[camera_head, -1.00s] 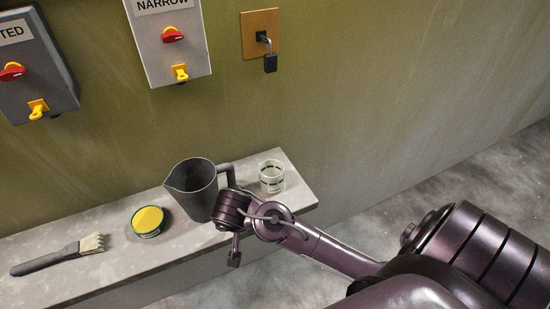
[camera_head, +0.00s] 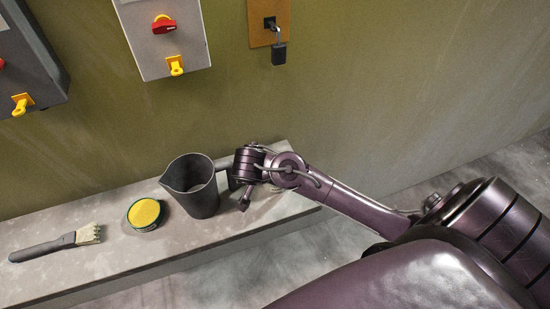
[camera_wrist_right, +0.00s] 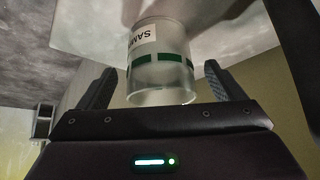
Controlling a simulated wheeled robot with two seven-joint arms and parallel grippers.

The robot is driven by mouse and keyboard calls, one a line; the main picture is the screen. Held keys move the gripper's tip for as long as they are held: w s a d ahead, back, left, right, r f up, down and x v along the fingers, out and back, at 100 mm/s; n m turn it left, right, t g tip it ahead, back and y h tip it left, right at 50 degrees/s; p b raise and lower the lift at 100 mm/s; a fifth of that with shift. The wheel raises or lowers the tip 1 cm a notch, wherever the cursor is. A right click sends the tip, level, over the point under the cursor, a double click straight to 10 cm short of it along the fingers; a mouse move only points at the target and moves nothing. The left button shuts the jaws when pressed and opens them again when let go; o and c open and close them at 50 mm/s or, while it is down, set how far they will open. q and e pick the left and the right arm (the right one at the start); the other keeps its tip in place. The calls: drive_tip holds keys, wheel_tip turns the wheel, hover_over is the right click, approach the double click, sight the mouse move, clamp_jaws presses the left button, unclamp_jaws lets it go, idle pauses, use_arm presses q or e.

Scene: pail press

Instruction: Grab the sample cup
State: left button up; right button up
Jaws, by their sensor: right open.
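The sample cup (camera_wrist_right: 160,62) is a clear cup with a green band and a white label with partly visible letters, "SAM". In the right wrist view it lies ahead of the open fingers of my right gripper (camera_wrist_right: 160,90), between their lines, with a gap on each side. Nothing is gripped. I cannot tell how deep the cup sits between the fingers. In the head view the cup is hidden behind my right arm, at the right end of the shelf. My left gripper is not in view.
A dark grey jug (camera_head: 192,186) stands on the concrete shelf (camera_head: 100,262), close to the left of my right wrist. A tub with yellow contents (camera_head: 145,214) and a brush (camera_head: 58,243) are further left. Switch boxes (camera_head: 165,35) and a padlock (camera_head: 279,53) hang on the wall.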

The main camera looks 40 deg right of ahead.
drive_tip(key=shift+x, duration=1.25)
drive_tip(key=shift+w+d, duration=0.1)
drive_tip(key=shift+d, duration=0.05)
drive_tip(key=c, duration=0.9)
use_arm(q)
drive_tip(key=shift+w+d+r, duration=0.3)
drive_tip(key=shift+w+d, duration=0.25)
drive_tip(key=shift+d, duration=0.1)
use_arm(e)
drive_tip(key=shift+c, duration=0.8)
